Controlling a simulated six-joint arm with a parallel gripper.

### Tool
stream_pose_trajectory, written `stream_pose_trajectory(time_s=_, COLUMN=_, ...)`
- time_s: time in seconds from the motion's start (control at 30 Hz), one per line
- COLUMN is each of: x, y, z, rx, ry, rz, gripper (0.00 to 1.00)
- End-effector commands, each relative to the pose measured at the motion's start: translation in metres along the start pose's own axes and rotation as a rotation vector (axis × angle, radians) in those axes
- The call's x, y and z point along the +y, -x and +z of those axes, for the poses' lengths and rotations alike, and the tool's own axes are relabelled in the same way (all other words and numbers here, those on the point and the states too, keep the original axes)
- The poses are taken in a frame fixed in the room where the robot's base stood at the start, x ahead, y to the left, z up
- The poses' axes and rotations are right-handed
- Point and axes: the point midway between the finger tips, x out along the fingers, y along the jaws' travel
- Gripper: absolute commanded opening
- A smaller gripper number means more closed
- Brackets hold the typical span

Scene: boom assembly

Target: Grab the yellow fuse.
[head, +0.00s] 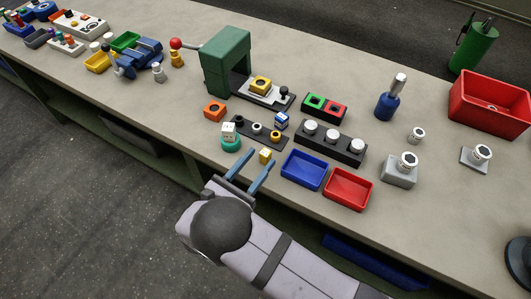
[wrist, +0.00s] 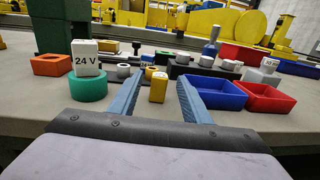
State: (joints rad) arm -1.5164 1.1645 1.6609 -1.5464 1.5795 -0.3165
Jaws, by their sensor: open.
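The yellow fuse is most likely the small yellow block with a pale top (head: 265,156), upright on the bench. It also shows in the wrist view (wrist: 158,89), in line with the gap between my fingers. My gripper (head: 260,158) is open, its two blue fingers reaching low over the bench from the front edge. In the wrist view the fingers (wrist: 159,76) stand either side of the block with clear space. Nothing is held. I cannot tell exactly how far the tips reach past it.
A teal ring with a white "24 V" block (wrist: 88,62) stands close left. A blue tray (head: 304,170) and red tray (head: 348,189) lie right. Behind are a black strip with pegs (head: 256,128), a black block with white knobs (head: 330,143) and a green press (head: 228,60).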

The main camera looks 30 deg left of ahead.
Motion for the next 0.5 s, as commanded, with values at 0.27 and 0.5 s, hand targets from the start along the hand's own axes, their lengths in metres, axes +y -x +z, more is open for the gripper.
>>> stream_pose_trajectory(time_s=0.27, x=0.0, y=-0.022, z=0.0, rx=0.001, ry=-0.001, rz=0.0, gripper=0.44)
stream_pose_trajectory(time_s=0.5, x=0.0, y=-0.022, z=0.0, rx=0.001, ry=-0.001, rz=0.001, gripper=0.37)
